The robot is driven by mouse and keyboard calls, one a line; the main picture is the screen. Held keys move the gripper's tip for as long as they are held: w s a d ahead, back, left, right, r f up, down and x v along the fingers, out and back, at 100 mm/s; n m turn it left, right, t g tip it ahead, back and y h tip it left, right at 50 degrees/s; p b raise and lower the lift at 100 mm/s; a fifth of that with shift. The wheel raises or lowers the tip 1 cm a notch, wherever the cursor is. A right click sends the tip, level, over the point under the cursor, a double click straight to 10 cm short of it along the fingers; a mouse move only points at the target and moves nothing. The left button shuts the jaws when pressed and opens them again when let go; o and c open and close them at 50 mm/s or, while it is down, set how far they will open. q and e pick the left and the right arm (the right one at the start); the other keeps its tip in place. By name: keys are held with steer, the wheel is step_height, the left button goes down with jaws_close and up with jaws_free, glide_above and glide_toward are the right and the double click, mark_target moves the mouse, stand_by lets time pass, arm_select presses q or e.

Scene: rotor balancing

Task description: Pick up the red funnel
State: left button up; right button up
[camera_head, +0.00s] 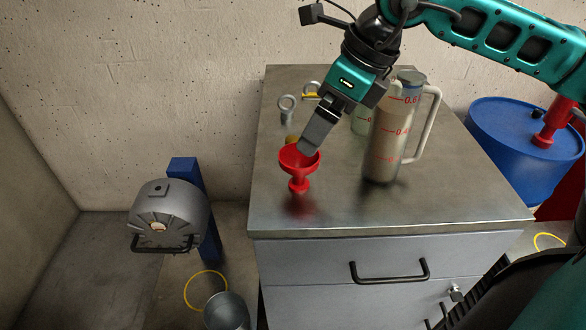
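The red funnel (299,167) is on or just above the grey cabinet top (440,205), left of the measuring jug, with its wide mouth up and narrow end down. I cannot tell whether its lower end touches the surface. My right gripper (309,149) comes down from the upper right, with its fingertips at the back rim of the funnel's mouth. The fingers overlap from this side, so I cannot tell whether they are apart or closed on the rim. My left gripper is not in view.
A tall measuring jug (386,135) with red marks stands close to the right. A metal eye bolt (287,108) and a smaller marked container (362,120) stand behind. A blue drum (520,150) is right of the cabinet; a grey machine (168,216) is left. The cabinet top's front is clear.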

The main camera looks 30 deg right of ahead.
mark_target(301, 155)
steer(key=x, duration=0.4)
steer(key=d+x, duration=0.1)
steer(key=x, duration=0.2)
steer(key=shift+w+b, duration=0.15)
steer(key=shift+b, duration=0.25)
steer(key=x, duration=0.5)
steer(key=shift+w+f, duration=0.2)
steer(key=shift+w, duration=0.15)
steer(key=c, duration=1)
